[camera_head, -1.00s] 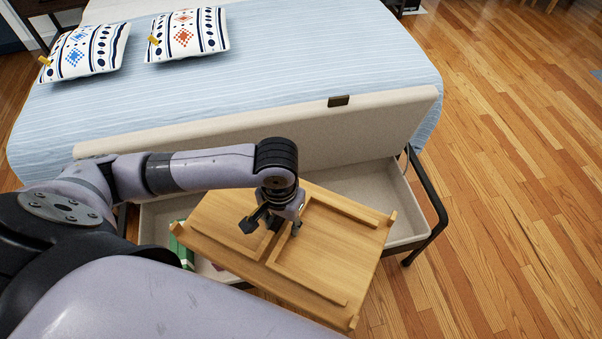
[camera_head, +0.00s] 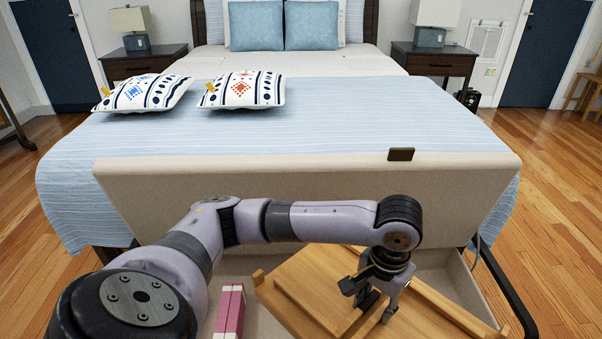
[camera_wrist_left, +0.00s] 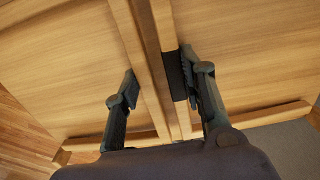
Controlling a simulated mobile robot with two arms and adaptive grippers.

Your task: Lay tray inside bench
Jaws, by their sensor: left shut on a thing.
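The wooden tray (camera_head: 325,262) is tilted in the picture over the right part of the open bench, and its near end runs out of the head view. My left gripper (camera_head: 373,302) is shut on the tray's middle bar. In the left wrist view, my left gripper (camera_wrist_left: 160,90) has one finger on each side of that bar, above the tray's panels (camera_wrist_left: 70,65). The bench's lid (camera_head: 290,190) stands raised against the foot of the bed. The bench's interior (camera_head: 452,270) shows at the right, partly hidden by the tray. My right gripper is out of view.
A pink-and-white book-like item (camera_head: 230,312) lies in the bench left of the tray. A dark metal frame (camera_head: 505,285) edges the bench's right end. The bed (camera_head: 350,115) with pillows is behind the lid. Open wooden floor (camera_head: 560,200) lies at the right.

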